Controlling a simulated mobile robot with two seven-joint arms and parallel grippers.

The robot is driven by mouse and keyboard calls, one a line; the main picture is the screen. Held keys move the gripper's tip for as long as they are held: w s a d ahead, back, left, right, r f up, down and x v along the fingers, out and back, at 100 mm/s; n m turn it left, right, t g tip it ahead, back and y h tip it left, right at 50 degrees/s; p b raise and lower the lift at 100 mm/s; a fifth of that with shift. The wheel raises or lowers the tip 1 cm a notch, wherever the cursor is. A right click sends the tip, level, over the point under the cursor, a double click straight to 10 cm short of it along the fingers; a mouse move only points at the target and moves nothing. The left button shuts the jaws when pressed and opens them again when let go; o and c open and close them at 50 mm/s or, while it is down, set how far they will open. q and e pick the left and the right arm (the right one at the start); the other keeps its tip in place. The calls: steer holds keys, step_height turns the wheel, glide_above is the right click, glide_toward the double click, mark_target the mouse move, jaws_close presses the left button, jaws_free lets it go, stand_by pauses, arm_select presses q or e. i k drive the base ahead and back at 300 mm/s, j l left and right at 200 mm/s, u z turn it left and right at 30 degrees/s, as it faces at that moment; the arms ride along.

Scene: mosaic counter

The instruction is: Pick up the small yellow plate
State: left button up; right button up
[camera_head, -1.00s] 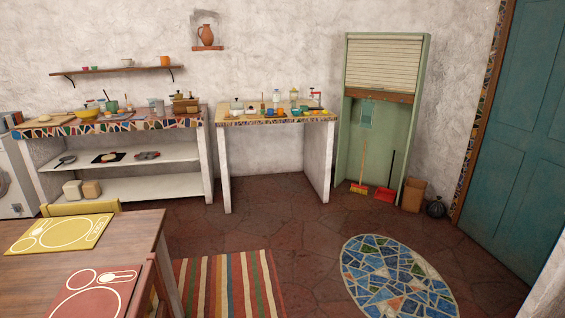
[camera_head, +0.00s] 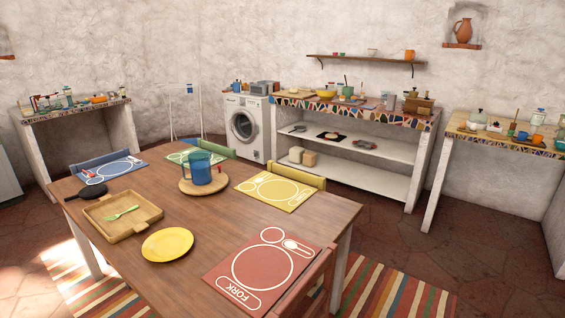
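A small round yellow plate (camera_head: 167,244) lies flat on the near side of the wooden dining table (camera_head: 215,262). It sits just in front of a square wooden tray (camera_head: 124,214) and left of the red placemat. Nothing covers the plate. Neither of my grippers shows in the head view.
The tray holds a green fork (camera_head: 122,213). A blue mug (camera_head: 201,168) stands on a round board. Red (camera_head: 262,270), yellow, green and blue placemats lie on the table. Chairs stand along its sides. Counters line the back wall.

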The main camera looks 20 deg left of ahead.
mark_target(166, 245)
steer(key=i+l+u, duration=0.1)
steer(key=u, duration=0.3)
steer(key=i+l+u, duration=0.2)
steer(key=u, duration=0.15)
steer(key=i+l+u, duration=0.15)
steer(key=u, duration=0.25)
